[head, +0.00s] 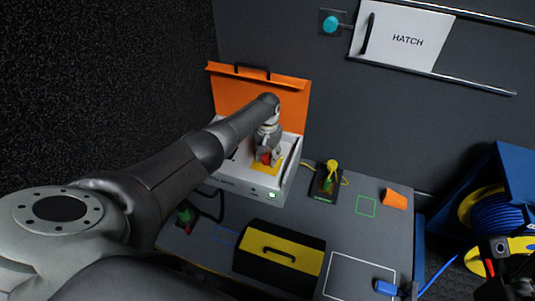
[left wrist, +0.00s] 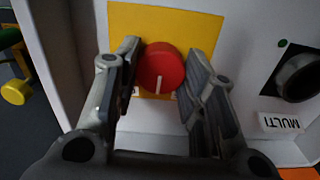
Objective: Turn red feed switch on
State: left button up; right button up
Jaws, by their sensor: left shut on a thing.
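The red feed switch is a round red knob (left wrist: 161,66) with a white pointer line, set on a yellow plate (left wrist: 118,25). In the left wrist view the line points down the picture. My left gripper (left wrist: 163,76) is shut on the knob, one finger on each side. Small white labels under the knob are mostly hidden by the fingers. In the head view the left gripper (head: 268,149) reaches down into the open white box (head: 262,190), and a little of the red knob (head: 266,158) shows.
The box's orange lid (head: 290,94) stands open behind my arm. A black knob (left wrist: 299,76) marked MULTI is beside the yellow plate.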

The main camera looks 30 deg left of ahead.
aim_at(268, 157)
pick_arm(q)
jog(key=m, duration=0.4)
jog(key=shift+m, duration=0.3)
jog(key=shift+d+m, duration=0.1)
jog(key=shift+m, duration=1.4)
jog(key=o, duration=1)
jog(key=shift+r, duration=0.15)
notch_tip(268, 157, up, 12)
jog(key=shift+f, duration=0.15)
